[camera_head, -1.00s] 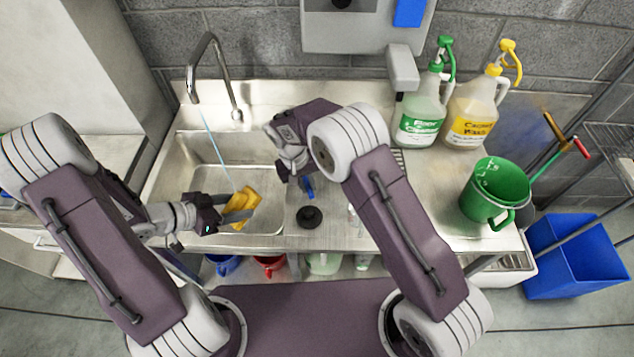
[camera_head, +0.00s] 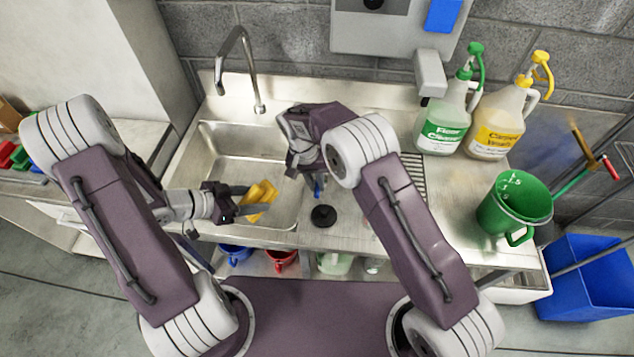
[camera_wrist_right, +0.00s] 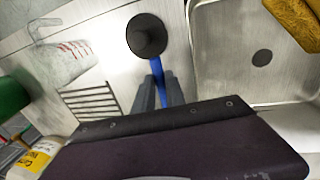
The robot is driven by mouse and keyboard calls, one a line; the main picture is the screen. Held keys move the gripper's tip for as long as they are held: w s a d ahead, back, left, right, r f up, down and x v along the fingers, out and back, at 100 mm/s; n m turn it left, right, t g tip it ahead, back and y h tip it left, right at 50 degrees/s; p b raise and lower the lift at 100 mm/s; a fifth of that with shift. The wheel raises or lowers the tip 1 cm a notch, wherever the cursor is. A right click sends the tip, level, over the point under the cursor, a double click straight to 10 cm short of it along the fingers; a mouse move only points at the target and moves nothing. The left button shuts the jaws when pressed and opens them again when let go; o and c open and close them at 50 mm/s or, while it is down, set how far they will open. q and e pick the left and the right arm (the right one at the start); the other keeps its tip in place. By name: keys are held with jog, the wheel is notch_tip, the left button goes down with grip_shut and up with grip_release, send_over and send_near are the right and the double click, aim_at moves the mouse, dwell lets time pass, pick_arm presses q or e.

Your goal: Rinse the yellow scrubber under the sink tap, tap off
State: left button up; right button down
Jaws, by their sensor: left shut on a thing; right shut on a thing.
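The yellow scrubber (camera_head: 263,193) is in my left gripper (camera_head: 246,207), which is shut on it over the front right part of the sink basin (camera_head: 225,145). The scrubber also shows at the top right of the right wrist view (camera_wrist_right: 298,22). The chrome tap (camera_head: 238,62) arches over the back of the sink, and no water stream shows under it. My right gripper (camera_head: 317,188) is over the counter right of the basin. In the right wrist view its fingers (camera_wrist_right: 158,92) are shut on the blue handle (camera_wrist_right: 157,70) of a tool with a black round cup (camera_wrist_right: 147,35).
Two spray bottles, green-labelled (camera_head: 446,120) and yellow-labelled (camera_head: 500,122), stand at the back right. A clear measuring jug (camera_wrist_right: 62,62) stands near a slotted drain. A blue bin (camera_head: 585,280) is on the floor.

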jog(key=c, duration=1.4)
grip_release()
jog(key=shift+a, duration=0.1)
jog(key=r, duration=0.4)
jog(key=a+r, duration=0.1)
jog(key=r, duration=0.3)
jog(key=a+r, duration=0.1)
jog(key=r, duration=0.3)
jog(key=shift+w+a+b, duration=0.1)
jog(key=shift+a+b, duration=0.05)
jog(key=shift+b, duration=0.25)
jog(key=shift+f, duration=0.1)
